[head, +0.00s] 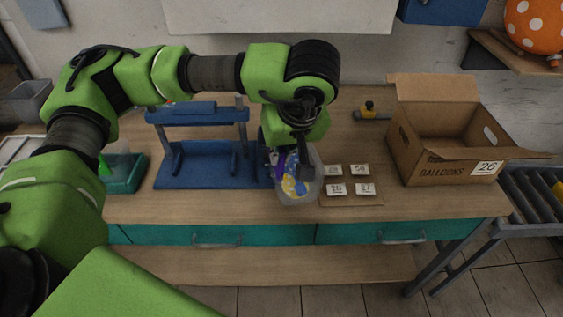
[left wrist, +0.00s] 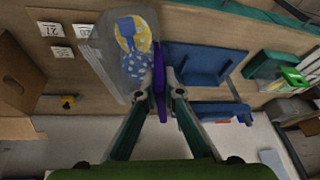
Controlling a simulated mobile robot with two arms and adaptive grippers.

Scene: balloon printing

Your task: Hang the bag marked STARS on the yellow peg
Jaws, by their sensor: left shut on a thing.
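In the left wrist view, the fingertips (left wrist: 160,88) close on a purple strip (left wrist: 159,72) at the bag's edge. The bag (left wrist: 130,42) holds blue and yellow contents; I cannot read STARS on it. A blue rack (head: 205,178) with grey uprights stands on the table; it also shows in the left wrist view (left wrist: 200,65). I cannot make out a yellow peg on it. My right gripper is not in view.
An open cardboard box marked BALLOONS 26 (head: 450,145) stands at the right of the table. Several numbered cards (head: 336,189) lie between bag and box. A small yellow and black item (head: 370,109) sits behind. A green tray (head: 125,173) is left of the rack.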

